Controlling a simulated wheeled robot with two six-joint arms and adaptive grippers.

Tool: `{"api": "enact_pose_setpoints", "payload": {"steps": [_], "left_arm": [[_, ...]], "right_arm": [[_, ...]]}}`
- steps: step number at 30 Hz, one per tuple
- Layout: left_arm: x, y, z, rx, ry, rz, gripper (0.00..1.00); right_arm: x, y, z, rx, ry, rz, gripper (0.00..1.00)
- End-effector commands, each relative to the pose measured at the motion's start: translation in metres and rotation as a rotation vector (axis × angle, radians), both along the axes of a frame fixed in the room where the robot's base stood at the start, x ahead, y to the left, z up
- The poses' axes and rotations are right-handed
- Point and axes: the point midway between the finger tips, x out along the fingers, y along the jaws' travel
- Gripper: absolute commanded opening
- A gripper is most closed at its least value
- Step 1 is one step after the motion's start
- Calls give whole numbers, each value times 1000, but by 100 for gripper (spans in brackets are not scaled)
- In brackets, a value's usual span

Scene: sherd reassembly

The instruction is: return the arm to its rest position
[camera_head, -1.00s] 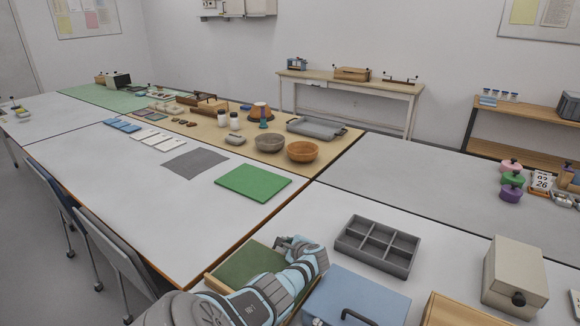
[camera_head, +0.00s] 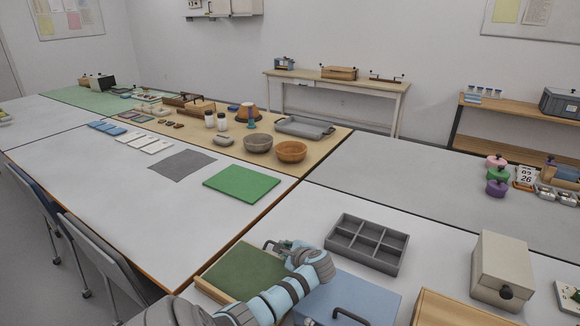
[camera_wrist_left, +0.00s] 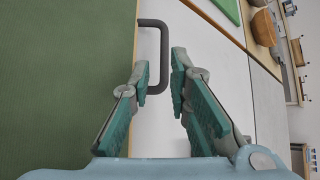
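The green lining (camera_wrist_left: 65,80) fills the left of the wrist view. My right gripper does not show.
A grey divided tray (camera_head: 367,243) stands right of the gripper. A blue box with a handle (camera_head: 350,300) is beside the arm. A beige box (camera_head: 502,270) is at the right.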

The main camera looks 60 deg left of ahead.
Motion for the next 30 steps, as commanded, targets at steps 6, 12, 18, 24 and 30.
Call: {"api": "enact_pose_setpoints", "payload": {"steps": [6,12,18,24,30], "left_arm": [[-5,-33,22,-1,-1,0,17],[-6,-36,24,0,-1,1,17],[-5,-35,24,0,-1,1,17],[-5,-35,24,1,-1,0,17],[-5,-35,49,0,-2,1,17]], "right_arm": [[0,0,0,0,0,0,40],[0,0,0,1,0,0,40],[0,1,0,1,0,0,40],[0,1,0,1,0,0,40],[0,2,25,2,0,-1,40]]}}
